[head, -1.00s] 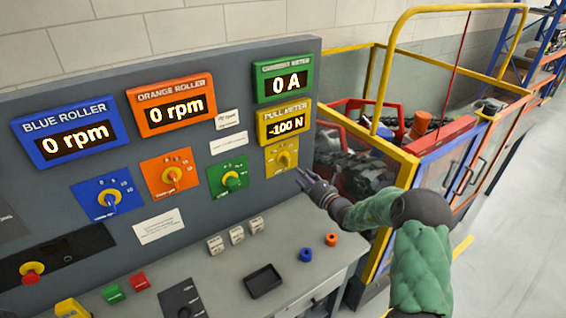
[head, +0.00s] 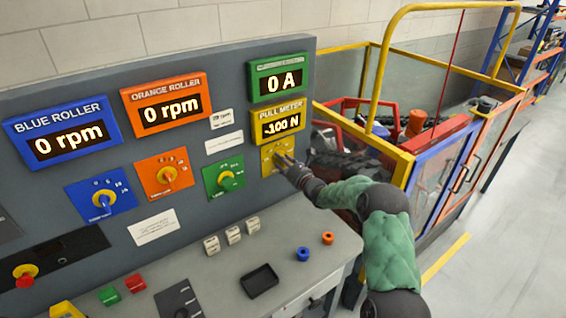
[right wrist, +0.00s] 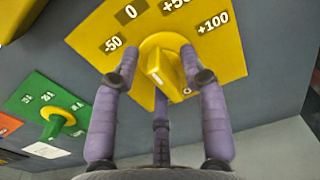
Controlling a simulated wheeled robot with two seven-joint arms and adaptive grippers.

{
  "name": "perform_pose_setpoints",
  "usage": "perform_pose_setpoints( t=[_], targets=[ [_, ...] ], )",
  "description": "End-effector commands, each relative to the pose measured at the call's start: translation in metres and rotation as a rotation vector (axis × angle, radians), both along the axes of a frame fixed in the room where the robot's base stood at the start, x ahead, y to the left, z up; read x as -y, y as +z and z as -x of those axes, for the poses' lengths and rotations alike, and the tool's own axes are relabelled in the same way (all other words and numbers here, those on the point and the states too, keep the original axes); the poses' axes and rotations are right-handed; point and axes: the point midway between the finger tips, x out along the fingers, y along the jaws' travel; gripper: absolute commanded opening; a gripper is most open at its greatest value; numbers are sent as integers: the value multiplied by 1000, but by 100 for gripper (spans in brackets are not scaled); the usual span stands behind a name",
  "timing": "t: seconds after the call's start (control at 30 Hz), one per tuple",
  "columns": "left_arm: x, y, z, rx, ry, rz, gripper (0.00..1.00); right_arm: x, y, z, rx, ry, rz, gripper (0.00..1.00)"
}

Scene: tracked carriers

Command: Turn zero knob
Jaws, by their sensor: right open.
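The yellow knob (right wrist: 160,66) sits on a yellow plate (right wrist: 88,36) marked -50, 0, +50 and +100 in the right wrist view. In the head view this plate (head: 268,166) is under the yellow pull meter (head: 278,124), which reads -100 N. My right gripper (head: 283,160) is at the plate and hides most of the knob there. In the right wrist view its purple fingers (right wrist: 160,75) are spread open on both sides of the knob, with a third finger below. I cannot tell whether they touch it. My left gripper is not in view.
The green knob (head: 226,179), orange knob (head: 167,174) and blue knob (head: 103,201) lie in a row to the left on the same panel. Below is a grey desk with a black tray (head: 259,281) and small rings (head: 303,254). A yellow-framed cage (head: 405,165) stands at right.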

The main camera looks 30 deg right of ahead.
Motion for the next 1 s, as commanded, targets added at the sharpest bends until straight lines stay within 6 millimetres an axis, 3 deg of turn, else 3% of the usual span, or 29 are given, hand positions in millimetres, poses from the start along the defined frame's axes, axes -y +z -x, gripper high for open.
perform_pose_setpoints(
  t=[0.07, 0.1, 0.23, 0.67, 1.0],
  targets=[
    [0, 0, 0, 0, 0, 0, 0, 0, 0, 0, 0, 0, 0, 44],
    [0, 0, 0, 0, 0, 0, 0, 0, 0, 0, 0, 0, 0, 38],
    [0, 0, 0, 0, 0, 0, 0, 0, 0, 0, 0, 0, 0, 1],
    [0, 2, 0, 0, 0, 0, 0, 0, 0, 0, -3, 0, -39, 0],
    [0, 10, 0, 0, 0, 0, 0, 1, 2, 0, -20, 1, -261, 0]
  ],
)
